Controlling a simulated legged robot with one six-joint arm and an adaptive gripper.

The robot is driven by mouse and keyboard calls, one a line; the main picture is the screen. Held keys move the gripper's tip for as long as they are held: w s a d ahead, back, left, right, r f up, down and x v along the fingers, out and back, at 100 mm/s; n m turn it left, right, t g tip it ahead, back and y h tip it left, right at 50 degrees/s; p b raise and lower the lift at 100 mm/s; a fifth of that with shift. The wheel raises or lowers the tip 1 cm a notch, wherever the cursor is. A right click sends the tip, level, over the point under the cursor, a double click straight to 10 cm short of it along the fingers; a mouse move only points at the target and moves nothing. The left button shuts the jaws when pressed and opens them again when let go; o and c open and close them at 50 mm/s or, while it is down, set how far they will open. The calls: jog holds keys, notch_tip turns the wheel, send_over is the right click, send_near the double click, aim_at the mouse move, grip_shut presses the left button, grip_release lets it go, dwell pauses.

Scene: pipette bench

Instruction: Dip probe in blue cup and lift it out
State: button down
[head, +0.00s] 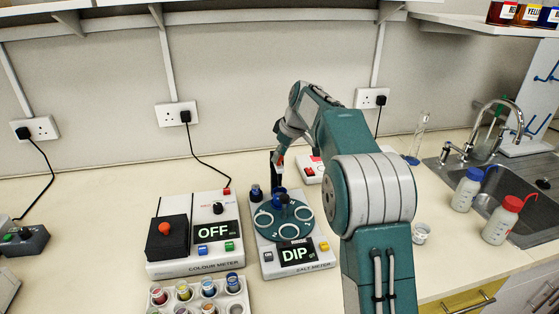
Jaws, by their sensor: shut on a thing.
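The salt meter (309,265) stands on the bench with a dark teal round plate on top and a display reading DIP. A small blue cup (279,192) is at the back of that plate, partly hidden by a dark central knob. My gripper (278,162) points down above the back of the meter, just over the blue cup. It is shut on a thin dark probe (276,181), mostly hidden by the fingers. I cannot tell whether the probe's tip is inside the cup or above it.
The colour meter (194,265), display OFF, stands close on the left. A rack of coloured sample cups (211,295) is in front. A white box (311,168) lies behind my arm. Wash bottles (503,219) and a sink (490,180) are at right.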

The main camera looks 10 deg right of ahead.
jog(key=shift+r, duration=0.2)
jog(key=shift+c, duration=2)
grip_release()
jog(key=v, duration=1.1)
jog(key=shift+r, duration=0.3)
jog(key=shift+s+d, duration=0.1)
jog(key=shift+s, duration=0.1)
